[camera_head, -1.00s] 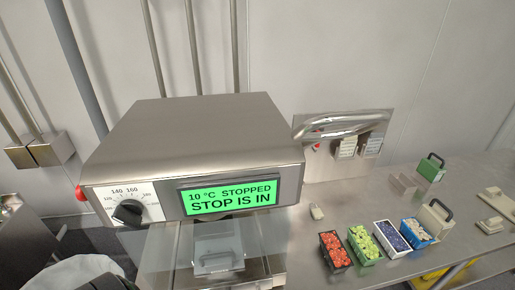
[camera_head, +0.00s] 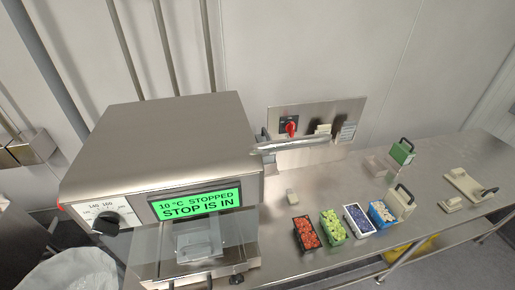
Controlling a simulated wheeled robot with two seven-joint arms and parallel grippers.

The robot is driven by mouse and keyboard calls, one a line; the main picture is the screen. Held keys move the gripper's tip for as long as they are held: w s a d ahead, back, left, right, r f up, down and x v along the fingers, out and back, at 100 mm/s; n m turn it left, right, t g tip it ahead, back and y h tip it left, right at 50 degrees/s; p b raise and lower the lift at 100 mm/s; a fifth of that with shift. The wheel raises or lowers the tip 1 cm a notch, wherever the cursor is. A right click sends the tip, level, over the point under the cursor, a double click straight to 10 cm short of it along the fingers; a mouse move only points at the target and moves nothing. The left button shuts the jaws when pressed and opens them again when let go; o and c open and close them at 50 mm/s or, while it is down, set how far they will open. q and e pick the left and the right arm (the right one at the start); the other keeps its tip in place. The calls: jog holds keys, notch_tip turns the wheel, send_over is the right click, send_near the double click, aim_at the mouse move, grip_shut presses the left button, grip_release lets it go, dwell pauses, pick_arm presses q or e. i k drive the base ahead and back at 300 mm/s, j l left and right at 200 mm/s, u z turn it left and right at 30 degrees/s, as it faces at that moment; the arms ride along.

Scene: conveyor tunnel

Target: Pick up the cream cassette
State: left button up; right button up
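The cream cassette (camera_head: 399,204) stands upright on the steel table on the right, a pale block with a black loop handle on top. It is just right of the blue punnet (camera_head: 381,215), close against or touching it; I cannot tell which. Its lower left part is partly hidden by that punnet. A green cassette (camera_head: 402,153) with a similar black handle stands further back. Neither of my grippers shows in the head view.
The steel tunnel machine (camera_head: 165,140), its display reading "10 °C STOPPED, STOP IS IN", fills the left. Punnets of red (camera_head: 306,233), green (camera_head: 333,226) and dark blue (camera_head: 359,220) items stand in a row. A cream base with a handle (camera_head: 468,185) lies far right. The table front is clear.

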aim_at(398, 202)
jog(key=z, duration=1.35)
